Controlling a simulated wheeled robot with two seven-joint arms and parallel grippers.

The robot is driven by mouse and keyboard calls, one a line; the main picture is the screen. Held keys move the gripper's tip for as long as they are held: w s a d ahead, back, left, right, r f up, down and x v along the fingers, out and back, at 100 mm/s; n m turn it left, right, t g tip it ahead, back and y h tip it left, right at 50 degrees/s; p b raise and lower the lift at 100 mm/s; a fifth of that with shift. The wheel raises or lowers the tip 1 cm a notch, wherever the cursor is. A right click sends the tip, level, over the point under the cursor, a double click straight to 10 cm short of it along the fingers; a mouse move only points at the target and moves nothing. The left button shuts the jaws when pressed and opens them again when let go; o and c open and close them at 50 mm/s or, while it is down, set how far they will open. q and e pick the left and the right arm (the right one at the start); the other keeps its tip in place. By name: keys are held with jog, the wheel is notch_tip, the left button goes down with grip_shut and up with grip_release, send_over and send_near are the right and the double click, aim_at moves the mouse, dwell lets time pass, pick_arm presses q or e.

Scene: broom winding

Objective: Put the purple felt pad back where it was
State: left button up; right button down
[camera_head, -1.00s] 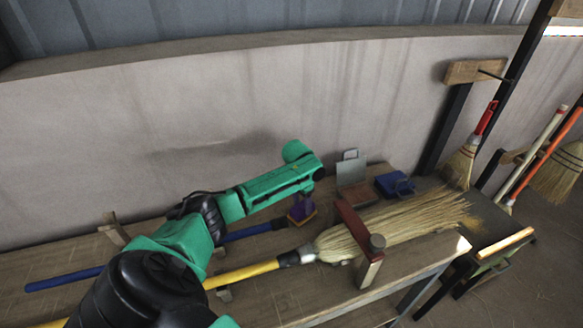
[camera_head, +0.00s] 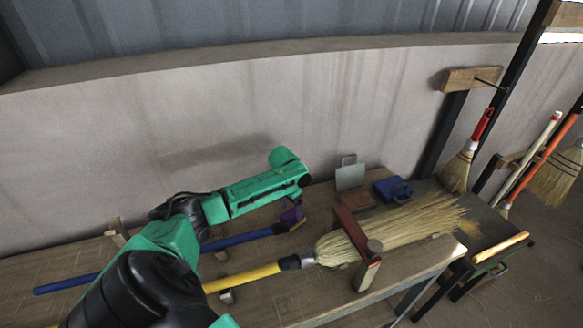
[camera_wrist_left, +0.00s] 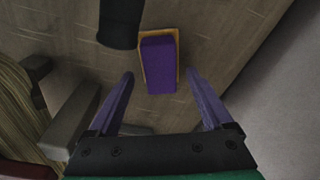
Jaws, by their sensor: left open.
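The purple felt pad (camera_wrist_left: 158,65) is a small block in the left wrist view, lying on or within a thin yellow-orange border (camera_wrist_left: 145,38) on the wooden bench. I cannot tell whether the pad is pressed into that border or just above it. My left gripper (camera_wrist_left: 160,74) is open, with its purple fingers on either side of the pad's near end and apart from it. In the head view, purple and a strip of orange show below the wrist (camera_head: 292,214), where the pad and the fingers are hard to tell apart.
A blue handle (camera_head: 240,240) with a black end lies beside the pad. A straw broom (camera_head: 390,232) with a yellow handle (camera_head: 250,275) lies in front, under a red clamp bar (camera_head: 350,228). A grey plate (camera_head: 350,177), a brown block (camera_head: 362,201) and a blue tool (camera_head: 390,189) stand to the right.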

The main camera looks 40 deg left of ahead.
aim_at(288, 217)
pick_arm(q)
notch_tip(288, 217, up, 10)
jog(key=s, duration=0.1)
jog(key=shift+s+r+b, duration=0.15)
jog(key=shift+b, duration=0.25)
